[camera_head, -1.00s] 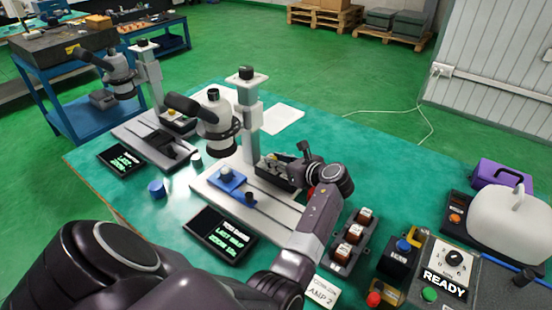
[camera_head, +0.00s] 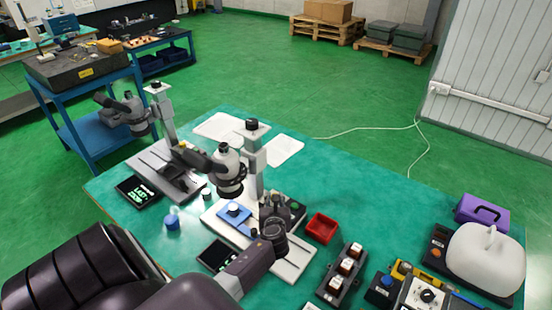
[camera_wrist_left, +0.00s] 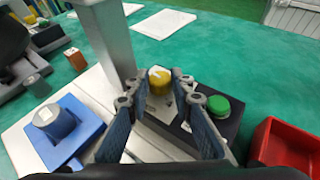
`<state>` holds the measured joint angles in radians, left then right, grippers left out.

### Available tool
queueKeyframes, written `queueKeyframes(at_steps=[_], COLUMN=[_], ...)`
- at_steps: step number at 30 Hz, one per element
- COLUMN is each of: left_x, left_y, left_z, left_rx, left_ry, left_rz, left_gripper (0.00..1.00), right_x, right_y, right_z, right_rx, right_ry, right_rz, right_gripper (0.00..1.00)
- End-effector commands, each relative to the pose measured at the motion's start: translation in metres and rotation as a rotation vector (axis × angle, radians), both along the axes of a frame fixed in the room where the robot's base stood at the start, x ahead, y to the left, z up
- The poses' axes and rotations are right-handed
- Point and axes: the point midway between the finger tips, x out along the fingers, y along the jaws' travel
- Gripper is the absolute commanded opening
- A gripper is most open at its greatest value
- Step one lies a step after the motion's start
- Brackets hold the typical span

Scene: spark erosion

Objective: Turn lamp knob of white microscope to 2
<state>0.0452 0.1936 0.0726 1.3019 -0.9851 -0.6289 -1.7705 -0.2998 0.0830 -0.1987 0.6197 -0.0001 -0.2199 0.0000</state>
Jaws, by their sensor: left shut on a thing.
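The white microscope (camera_head: 229,172) stands at the middle of the green table, with a pale post and a white base. On its base sits a black lamp box with a yellow knob (camera_wrist_left: 159,82) and a green button (camera_wrist_left: 218,106), seen in the left wrist view. A white mark shows on the knob's top; any scale numbers are unreadable. My left gripper (camera_wrist_left: 161,90) points down at the box and is shut on the yellow knob, one finger on each side. In the head view my left gripper (camera_head: 278,212) hides most of the box. My right gripper is out of view.
A blue block (camera_head: 234,212) lies on the microscope base left of the gripper. A red tray (camera_head: 322,228) stands close on the right. A rack of brown bottles (camera_head: 341,275) is nearer me. A second microscope (camera_head: 132,112) stands to the left.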

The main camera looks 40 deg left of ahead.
Motion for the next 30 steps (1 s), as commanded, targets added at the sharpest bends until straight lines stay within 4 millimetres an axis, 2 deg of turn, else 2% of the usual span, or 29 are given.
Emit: queueKeyframes(at_steps=[1, 6, 18, 30], left_x=[-0.002, -0.002, -0.002, -0.002], left_y=[0.006, 0.007, 0.010, 0.010], left_z=[0.008, 0.004, 0.000, 0.003], left_rx=[0.012, 0.011, 0.007, 0.005], left_ry=[0.004, 0.002, -0.001, -0.005], left_rz=[-0.046, -0.206, -0.485, -0.584], left_gripper=[0.00, 0.00, 0.00, 0.00], right_x=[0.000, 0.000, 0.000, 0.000], right_y=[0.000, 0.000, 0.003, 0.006], right_z=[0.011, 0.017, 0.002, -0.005], right_rx=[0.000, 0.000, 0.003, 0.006], right_ry=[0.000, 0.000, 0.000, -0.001], right_rz=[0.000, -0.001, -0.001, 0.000], right_gripper=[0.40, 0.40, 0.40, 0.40])
